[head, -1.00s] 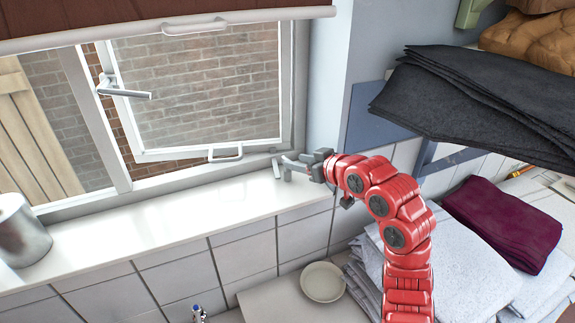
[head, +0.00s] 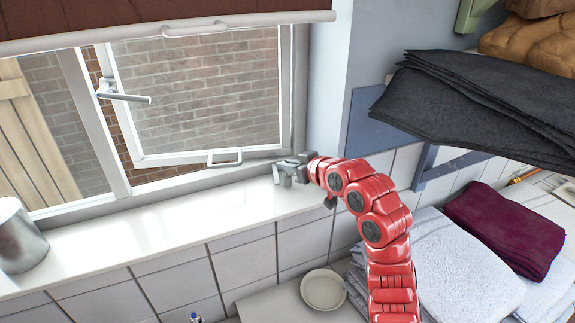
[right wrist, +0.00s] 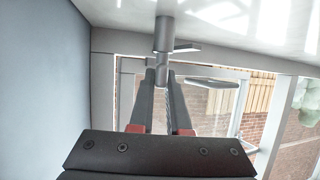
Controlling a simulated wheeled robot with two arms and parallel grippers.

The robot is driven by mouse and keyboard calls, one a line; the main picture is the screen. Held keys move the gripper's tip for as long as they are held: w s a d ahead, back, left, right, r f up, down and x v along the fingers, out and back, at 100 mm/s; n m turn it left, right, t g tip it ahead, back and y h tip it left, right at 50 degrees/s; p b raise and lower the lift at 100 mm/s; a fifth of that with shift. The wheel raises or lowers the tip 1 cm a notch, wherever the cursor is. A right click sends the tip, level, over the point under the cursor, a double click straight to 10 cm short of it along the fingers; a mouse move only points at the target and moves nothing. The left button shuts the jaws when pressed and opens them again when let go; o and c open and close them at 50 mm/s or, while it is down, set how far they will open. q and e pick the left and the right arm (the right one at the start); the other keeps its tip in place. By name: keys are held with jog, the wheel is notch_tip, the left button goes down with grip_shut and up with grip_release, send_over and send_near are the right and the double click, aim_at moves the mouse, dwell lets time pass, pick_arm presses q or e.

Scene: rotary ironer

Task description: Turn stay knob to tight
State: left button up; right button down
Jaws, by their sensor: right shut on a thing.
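The window stay sits at the right end of the white sill (head: 170,228), by the lower right corner of the open window sash (head: 200,158). In the right wrist view, its grey post (right wrist: 163,35) joins a narrower grey knob stem (right wrist: 161,72). My right gripper (head: 288,168) is at this corner in the head view. In the right wrist view its two fingers (right wrist: 162,82) are closed on the stem, one on each side. The fingers partly hide the knob, and its tight or loose setting cannot be read. My left gripper is not in view.
A metal canister (head: 20,238) stands at the sill's left end. A wall closes in at the right. Dark folded cloths (head: 470,105) overhang the right side, above white towels (head: 450,265) and a maroon cloth (head: 505,230). A cream bowl (head: 323,290) lies below the sill.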

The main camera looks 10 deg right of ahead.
jog(key=shift+a+f+h+b, duration=0.1)
jog(key=shift+f+h+b, duration=0.05)
jog(key=shift+h+b, duration=0.25)
jog(key=shift+m+t+h, duration=0.3)
jog(key=shift+m+h, duration=0.1)
jog(key=shift+m, duration=0.3)
jog(key=c, duration=0.9)
grip_release()
